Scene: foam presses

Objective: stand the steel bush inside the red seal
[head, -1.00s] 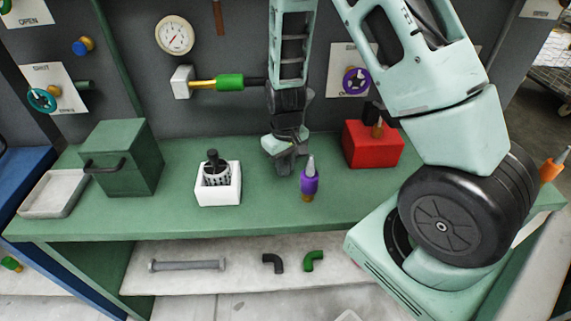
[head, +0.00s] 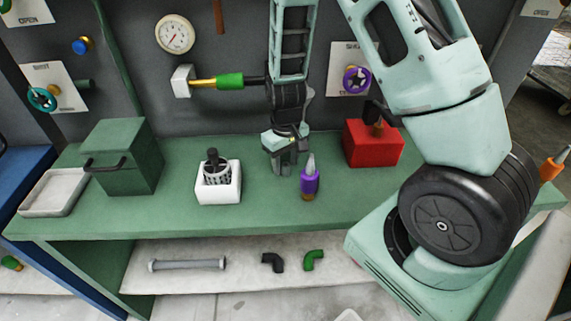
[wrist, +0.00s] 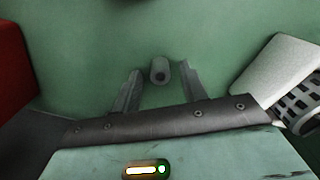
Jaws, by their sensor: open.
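A small grey steel bush (wrist: 160,70), a short cylinder with a dark hole, shows on the green bench top in the wrist view. My gripper (wrist: 158,80) is open, with one finger on each side of the bush in that view. I cannot tell how high the fingertips are above the bench. In the head view my gripper (head: 283,170) points down over the bench between the white box and the purple bottle. I cannot make out the bush there. I cannot identify a red seal in either current view.
A white box (head: 219,194) with a perforated cup stands left of my gripper. A purple bottle (head: 310,183) stands close on its right, and a red block (head: 372,149) is farther right. A green box (head: 121,160) and white tray (head: 55,194) are at left.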

